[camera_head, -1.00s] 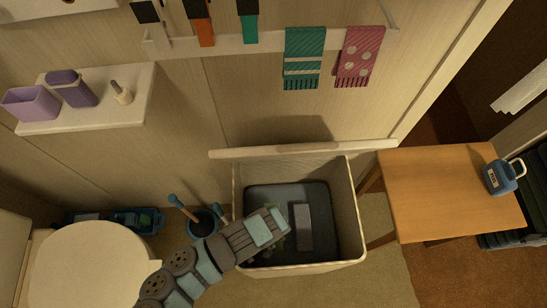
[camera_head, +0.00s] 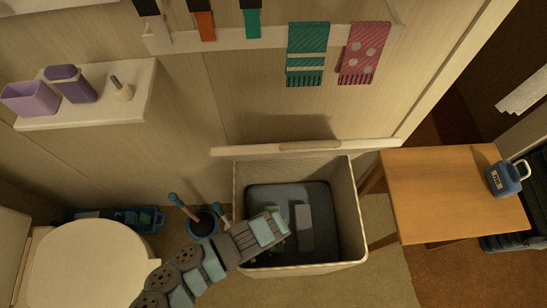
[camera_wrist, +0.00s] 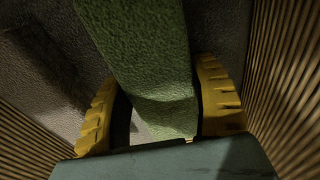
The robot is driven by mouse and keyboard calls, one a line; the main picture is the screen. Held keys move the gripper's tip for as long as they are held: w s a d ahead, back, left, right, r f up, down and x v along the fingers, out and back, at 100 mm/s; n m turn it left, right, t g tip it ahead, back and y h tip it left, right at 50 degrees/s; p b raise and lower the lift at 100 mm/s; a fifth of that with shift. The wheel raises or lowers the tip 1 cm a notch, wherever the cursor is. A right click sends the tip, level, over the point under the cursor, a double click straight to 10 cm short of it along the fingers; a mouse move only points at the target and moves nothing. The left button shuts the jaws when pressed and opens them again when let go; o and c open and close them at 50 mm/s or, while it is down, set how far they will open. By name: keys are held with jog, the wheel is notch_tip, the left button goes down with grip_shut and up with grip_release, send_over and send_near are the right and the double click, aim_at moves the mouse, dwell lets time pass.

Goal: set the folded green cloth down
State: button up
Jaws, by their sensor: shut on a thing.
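The green cloth (camera_wrist: 155,60) is between the yellow fingers of my gripper (camera_wrist: 160,98) in the wrist view. My gripper is shut on it, and the cloth extends away beyond the fingertips. In the head view my arm reaches over the left side of an open, light-coloured bin (camera_head: 350,215). My wrist hides the fingers and most or all of the cloth there. Ribbed walls, apparently the bin's inside, show on both sides in the wrist view. I cannot tell whether the cloth touches the dark grey contents (camera_wrist: 225,35).
A wooden table (camera_head: 440,190) with a blue container (camera_head: 503,178) stands right of the bin. A teal towel (camera_head: 307,50) and a pink towel (camera_head: 362,52) hang on the wall rail. A round white lid (camera_head: 85,265) and a blue brush holder (camera_head: 203,222) are at left.

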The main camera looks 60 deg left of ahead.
jog(key=shift+f, duration=0.15)
jog(key=o, duration=1.2)
jog(key=shift+s+d+r+p, duration=0.2)
jog(key=shift+r+p, duration=0.25)
jog(key=shift+r, duration=1.6)
jog(key=shift+s+d+r+p, duration=0.1)
jog(key=shift+d+r+p, duration=0.3)
jog(key=shift+r, duration=1.6)
jog(key=shift+s+d+r+p, duration=0.2)
jog(key=shift+r+p, duration=0.3)
jog(key=shift+r, duration=1.55)
